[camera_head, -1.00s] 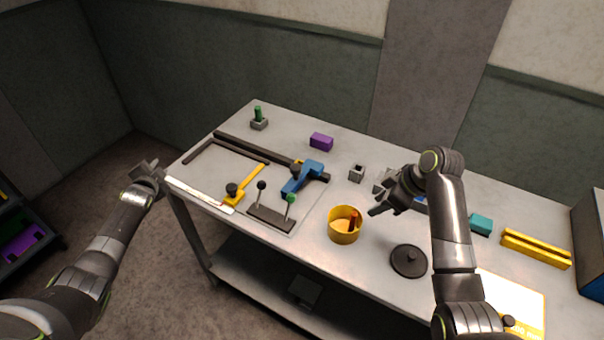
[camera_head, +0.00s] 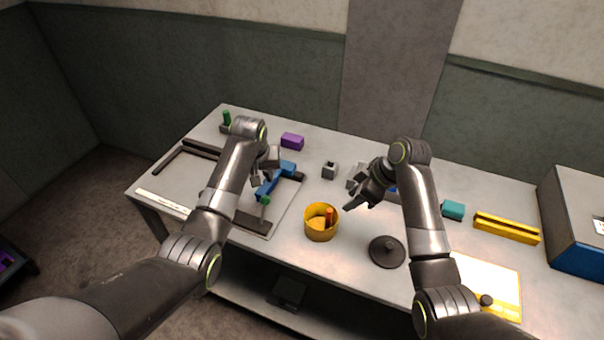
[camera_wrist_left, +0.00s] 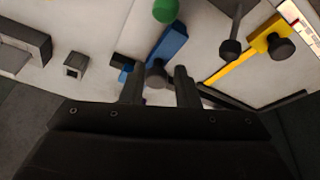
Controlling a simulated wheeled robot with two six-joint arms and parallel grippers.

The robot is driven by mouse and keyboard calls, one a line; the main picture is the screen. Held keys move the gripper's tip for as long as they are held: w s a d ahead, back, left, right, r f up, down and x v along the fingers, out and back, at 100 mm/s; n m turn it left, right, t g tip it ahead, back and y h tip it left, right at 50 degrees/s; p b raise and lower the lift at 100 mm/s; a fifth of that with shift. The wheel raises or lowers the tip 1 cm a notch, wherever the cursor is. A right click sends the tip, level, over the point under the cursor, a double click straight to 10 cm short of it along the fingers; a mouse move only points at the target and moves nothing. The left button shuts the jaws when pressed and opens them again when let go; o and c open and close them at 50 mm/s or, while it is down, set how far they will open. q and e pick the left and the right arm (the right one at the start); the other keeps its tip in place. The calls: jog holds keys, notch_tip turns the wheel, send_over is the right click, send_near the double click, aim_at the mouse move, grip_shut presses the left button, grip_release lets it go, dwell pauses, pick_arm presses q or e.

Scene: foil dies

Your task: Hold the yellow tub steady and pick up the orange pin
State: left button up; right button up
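The yellow tub (camera_head: 320,235) stands on the table, open at the top. The orange pin (camera_head: 329,215) stands roughly upright inside it, its upper end near the rim; its lower end is hard to make out. My left gripper (camera_head: 265,170) is above the blue clamp-like tool, left of and behind the tub; the left wrist view shows its fingers (camera_wrist_left: 160,85) apart with nothing between them. My right gripper (camera_head: 360,203) is just right of the tub and a little behind it, apart from it, fingers seemingly spread and empty. Neither gripper touches the tub or pin.
The blue tool (camera_head: 287,168) and a green-knobbed fixture (camera_head: 265,201) lie left of the tub. A dark round lid (camera_head: 387,252) lies to its right front. A small grey block (camera_head: 330,170) and a purple block (camera_head: 292,141) are behind. Table just in front of the tub is clear.

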aim_at(328, 221)
pick_arm(q)
jog(key=s+d+r+n+g, duration=0.25)
jog(key=s+d+r, duration=0.45)
jog(key=d, duration=0.4)
jog(key=shift+m+g, duration=0.35)
jog(key=shift+g, duration=0.1)
jog(key=f, duration=1.1)
jog(key=d+f, duration=0.1)
jog(key=f, duration=0.5)
jog(key=shift+c, duration=0.5)
grip_shut()
